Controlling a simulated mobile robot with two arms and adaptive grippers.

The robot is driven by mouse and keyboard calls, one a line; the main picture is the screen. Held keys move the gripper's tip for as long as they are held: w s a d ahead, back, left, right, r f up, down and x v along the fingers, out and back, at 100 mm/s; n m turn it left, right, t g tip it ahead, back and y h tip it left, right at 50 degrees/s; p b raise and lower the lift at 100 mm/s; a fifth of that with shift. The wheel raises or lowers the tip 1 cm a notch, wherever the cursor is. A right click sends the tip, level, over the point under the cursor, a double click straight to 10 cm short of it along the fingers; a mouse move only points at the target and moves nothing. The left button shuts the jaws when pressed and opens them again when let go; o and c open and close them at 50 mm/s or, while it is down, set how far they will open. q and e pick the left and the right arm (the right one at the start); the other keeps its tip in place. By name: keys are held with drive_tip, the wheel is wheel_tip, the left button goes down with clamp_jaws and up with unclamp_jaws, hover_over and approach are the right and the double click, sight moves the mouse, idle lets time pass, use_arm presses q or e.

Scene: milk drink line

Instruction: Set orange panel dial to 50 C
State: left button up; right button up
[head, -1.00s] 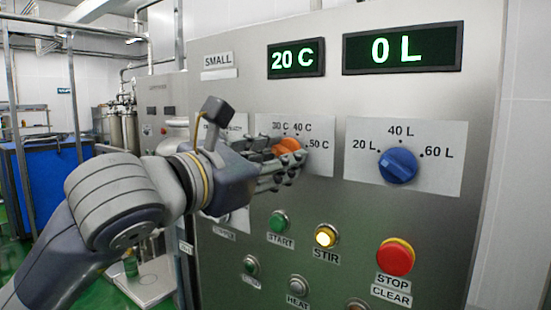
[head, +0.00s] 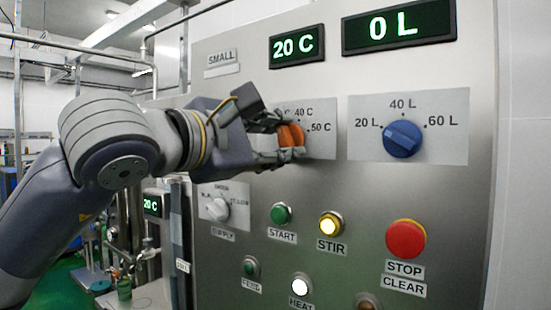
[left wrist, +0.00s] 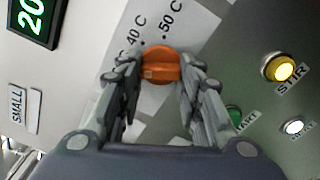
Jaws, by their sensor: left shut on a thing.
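The orange dial (head: 291,137) is on a white plate (head: 322,146) on the steel panel. The 40 C and 50 C marks show beside it; the 30 C mark is mostly hidden by my gripper. My left gripper (head: 278,139) is shut on the dial, with a finger on each side. In the left wrist view the orange dial (left wrist: 161,66) sits between the fingertips, below the 40 C and 50 C marks. I cannot tell which mark the dial points to. The temperature display (head: 297,47) reads 20 C. My right gripper is not in view.
A blue dial (head: 402,139) marked in litres is to the right, under a display (head: 398,27) reading 0 L. Below are the green START (head: 281,213), lit yellow STIR (head: 330,224) and red STOP (head: 405,239) buttons. A white-grey supply knob (head: 217,207) is lower left.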

use_arm(q)
drive_tip(key=m+b, duration=0.1)
drive_tip(key=m, duration=0.3)
drive_tip(key=shift+r+m+b, duration=0.15)
drive_tip(key=shift+m+b, duration=0.2)
drive_tip(key=shift+m, duration=0.05)
drive_tip(key=m, duration=0.2)
drive_tip(key=shift+m, duration=0.3)
drive_tip(key=m, duration=0.2)
drive_tip(key=shift+r+m+b, duration=0.15)
drive_tip(key=shift+m+b, duration=0.2)
drive_tip(key=shift+m, duration=0.05)
drive_tip(key=m, duration=0.4)
drive_tip(key=shift+r, duration=0.1)
drive_tip(key=shift+s+m+p, duration=0.1)
drive_tip(key=shift+m+p, duration=0.25)
drive_tip(key=shift+m, duration=1.75)
drive_tip(key=shift+d, duration=0.1)
drive_tip(key=o, duration=1)
drive_tip(key=shift+o, duration=0.3)
drive_tip(key=shift+d, duration=0.1)
